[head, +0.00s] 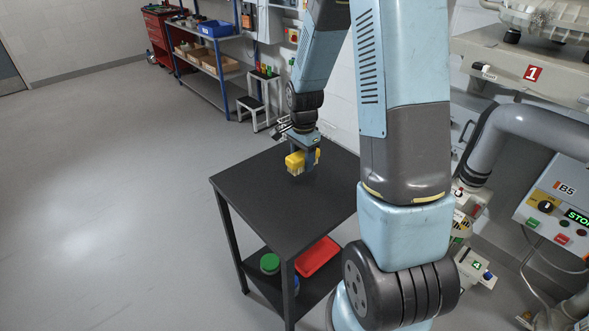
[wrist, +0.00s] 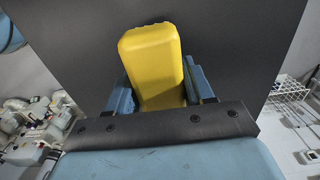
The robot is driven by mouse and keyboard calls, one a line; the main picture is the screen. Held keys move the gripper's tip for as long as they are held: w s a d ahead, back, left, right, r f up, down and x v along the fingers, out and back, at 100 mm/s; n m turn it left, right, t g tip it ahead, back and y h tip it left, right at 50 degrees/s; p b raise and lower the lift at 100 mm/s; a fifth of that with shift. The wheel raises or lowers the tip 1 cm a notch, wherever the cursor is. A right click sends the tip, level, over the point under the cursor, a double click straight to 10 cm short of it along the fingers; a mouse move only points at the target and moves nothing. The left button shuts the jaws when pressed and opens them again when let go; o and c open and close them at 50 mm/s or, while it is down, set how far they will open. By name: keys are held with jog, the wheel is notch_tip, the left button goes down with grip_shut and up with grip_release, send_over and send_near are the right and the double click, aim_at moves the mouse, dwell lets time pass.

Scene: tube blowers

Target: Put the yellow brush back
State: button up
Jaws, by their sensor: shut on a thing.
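The yellow brush (head: 297,162) is held at the end of my arm, above the far part of the black table (head: 262,205). Its pale bristle side faces down, close to the tabletop; I cannot tell if it touches. My gripper (head: 302,152) is shut on the brush. In the wrist view the brush's yellow back (wrist: 152,65) sits between the two blue fingers of my gripper (wrist: 158,88). The brush leans slightly in the jaws. Its underside is hidden in the wrist view.
The table's lower shelf holds a red tray (head: 318,256) and a green-lidded container (head: 269,263). A blue-framed workbench (head: 215,84) and a small step stool (head: 254,113) stand behind. Machinery with a control box (head: 556,207) is at the right. The floor at left is clear.

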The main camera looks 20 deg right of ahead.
aim_at(300, 176)
jog(key=shift+w+a+f, duration=0.2)
jog(key=shift+w+f, duration=0.4)
jog(key=shift+f, duration=0.15)
notch_tip(300, 176, down, 3)
jog(key=shift+w+f, duration=0.1)
jog(key=shift+c, duration=0.3)
jog(key=o, duration=1)
notch_tip(300, 176, up, 12)
jog(key=shift+r, duration=0.1)
jog(key=s+r+n+t, duration=0.1)
jog(key=s+r+n, duration=0.2)
jog(key=s+r, duration=0.3)
jog(key=s+r+n+t, duration=0.2)
jog(key=s+r+n, duration=0.15)
jog(key=r, duration=0.45)
jog(key=s+a+r+n+t, duration=0.1)
jog(key=s+r+n, duration=0.2)
jog(key=s, duration=0.4)
jog(key=s+r+n+t, duration=0.1)
jog(key=s+r+n, duration=0.3)
jog(key=s, duration=0.4)
jog(key=shift+s+a+r+t, duration=0.2)
jog(key=shift+a+r+t, duration=0.15)
jog(key=shift+r, duration=0.15)
